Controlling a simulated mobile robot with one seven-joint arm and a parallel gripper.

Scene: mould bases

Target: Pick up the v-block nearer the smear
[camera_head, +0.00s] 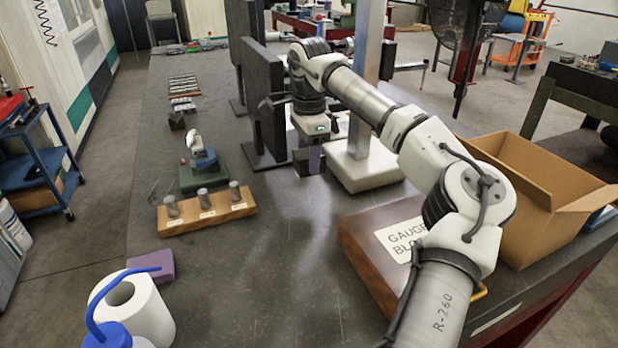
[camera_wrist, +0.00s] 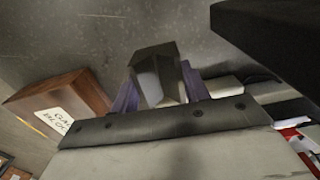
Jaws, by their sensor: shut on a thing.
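My gripper (camera_head: 314,160) points down beside the white base of the grey column, with its purple fingers low over the dark bench. In the wrist view, the fingers are shut on a dark grey v-block (camera_wrist: 158,76), one on each side of it. The held v-block also shows in the head view (camera_head: 300,162), partly hidden by the fingers. I cannot tell whether it touches the bench. Another small dark block (camera_head: 176,120), perhaps the other v-block, sits farther back on the left. I cannot make out the smear with certainty.
Dark upright plates (camera_head: 264,105) stand close left of my gripper. The white column base (camera_head: 366,168) is close right. A wooden gauge-block box (camera_head: 360,245), a cardboard box (camera_head: 530,215) and a wooden rack (camera_head: 207,212) stand nearer. The front middle of the bench is clear.

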